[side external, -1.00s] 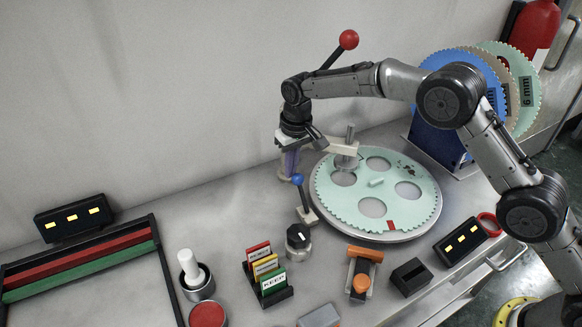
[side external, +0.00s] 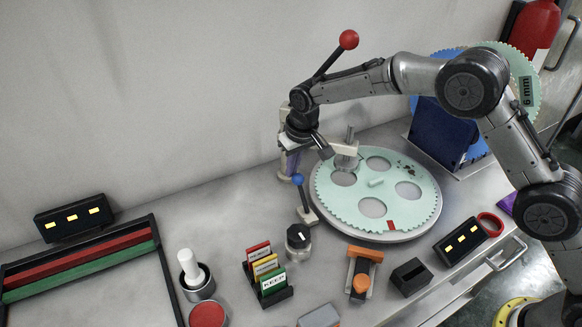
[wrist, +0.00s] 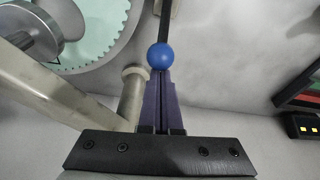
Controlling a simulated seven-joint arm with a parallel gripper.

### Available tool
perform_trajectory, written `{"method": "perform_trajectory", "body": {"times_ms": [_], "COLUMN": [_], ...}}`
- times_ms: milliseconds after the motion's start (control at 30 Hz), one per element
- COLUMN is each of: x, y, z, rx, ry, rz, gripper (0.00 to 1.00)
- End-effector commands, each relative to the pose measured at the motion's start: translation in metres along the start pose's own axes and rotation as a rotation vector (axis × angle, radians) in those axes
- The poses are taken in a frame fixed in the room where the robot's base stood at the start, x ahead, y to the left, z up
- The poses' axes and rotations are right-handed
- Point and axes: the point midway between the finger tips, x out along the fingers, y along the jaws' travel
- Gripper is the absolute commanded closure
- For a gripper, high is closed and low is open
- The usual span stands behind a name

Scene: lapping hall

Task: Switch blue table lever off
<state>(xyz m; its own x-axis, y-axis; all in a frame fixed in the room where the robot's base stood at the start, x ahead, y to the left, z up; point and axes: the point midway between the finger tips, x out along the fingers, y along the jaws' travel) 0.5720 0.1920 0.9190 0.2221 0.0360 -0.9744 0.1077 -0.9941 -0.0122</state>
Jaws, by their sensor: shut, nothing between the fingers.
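The blue table lever (side external: 301,195) has a blue ball on a dark stem rising from a pale base beside the round lapping plate. The stem leans a little to the left in the side view. My gripper (side external: 291,165) is shut and empty, low behind the lever, partly hidden by my wrist. In the wrist view the purple fingers of my gripper (wrist: 162,100) are together, and the blue ball of the lever (wrist: 160,56) shows right at their tips. I cannot tell whether they touch it.
The green toothed carrier (side external: 405,183) lies on the round plate to the right. A pale arm (wrist: 60,85) with a post stands close beside my fingers. A red-ball lever (side external: 348,40) rises behind my arm. A black knob (side external: 299,236) and card rack (side external: 268,285) stand in front.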

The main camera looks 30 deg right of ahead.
Motion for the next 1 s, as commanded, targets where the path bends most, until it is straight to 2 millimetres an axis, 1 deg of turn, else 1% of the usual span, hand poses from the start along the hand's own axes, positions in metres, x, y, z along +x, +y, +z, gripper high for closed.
{"method": "perform_trajectory", "body": {"times_ms": [567, 1000], "x": [-0.006, -0.011], "y": [-0.001, -0.002], "z": [0.006, 0.012], "rx": [-0.006, -0.006], "ry": [0.127, 0.125], "rz": [0.013, 0.014], "gripper": [1.00, 1.00]}}
